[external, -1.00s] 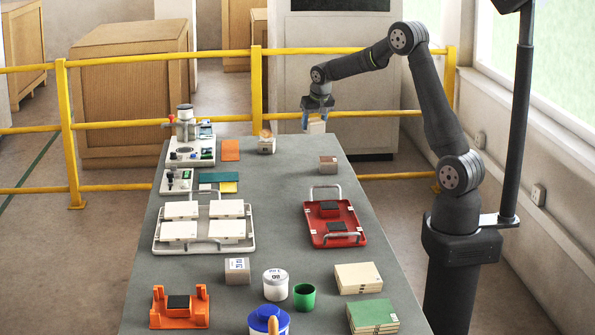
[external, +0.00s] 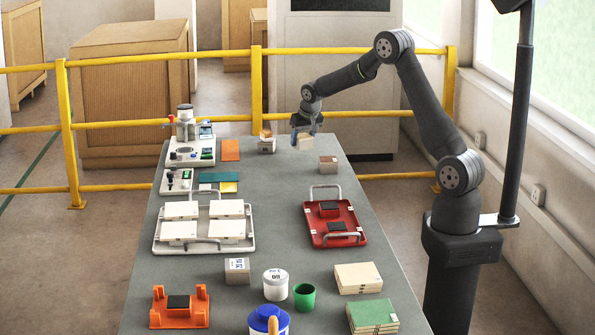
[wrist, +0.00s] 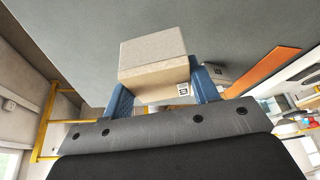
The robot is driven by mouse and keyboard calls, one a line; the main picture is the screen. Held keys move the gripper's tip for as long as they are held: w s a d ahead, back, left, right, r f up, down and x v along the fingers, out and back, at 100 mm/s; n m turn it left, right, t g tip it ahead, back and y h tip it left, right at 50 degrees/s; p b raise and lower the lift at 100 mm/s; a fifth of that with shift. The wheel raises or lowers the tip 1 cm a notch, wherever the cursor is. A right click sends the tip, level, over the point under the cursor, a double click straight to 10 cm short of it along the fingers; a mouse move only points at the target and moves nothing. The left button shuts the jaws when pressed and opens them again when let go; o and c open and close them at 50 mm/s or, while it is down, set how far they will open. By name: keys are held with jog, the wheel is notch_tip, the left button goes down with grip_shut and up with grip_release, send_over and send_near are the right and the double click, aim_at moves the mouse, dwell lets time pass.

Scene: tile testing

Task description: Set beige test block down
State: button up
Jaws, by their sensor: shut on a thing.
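The beige test block (external: 305,142) is held in my gripper (external: 305,131) near the far end of the grey table (external: 275,180). In the wrist view the block (wrist: 155,68) sits between the two blue fingers of my gripper (wrist: 158,90), with a small printed label on its near face. The gripper is shut on it. In the external view the block looks low over the table; I cannot tell whether it touches the surface.
Another block with an orange-brown top (external: 266,144) stands just left of the held block. A brownish block (external: 328,163) stands to the right and nearer. A red tray (external: 318,236) and a white tray (external: 160,248) lie nearer. Table between them is clear.

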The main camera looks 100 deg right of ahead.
aim_at(301, 149)
jog(key=shift+w+f, duration=0.1)
jog(key=shift+w, duration=0.1)
jog(key=shift+f, duration=2)
jog(key=shift+f, duration=0.1)
jog(key=o, duration=1.2)
jog(key=shift+f, duration=0.1)
jog(key=shift+o, duration=0.2)
jog(key=v, duration=1.2)
jog(key=shift+a, duration=0.15)
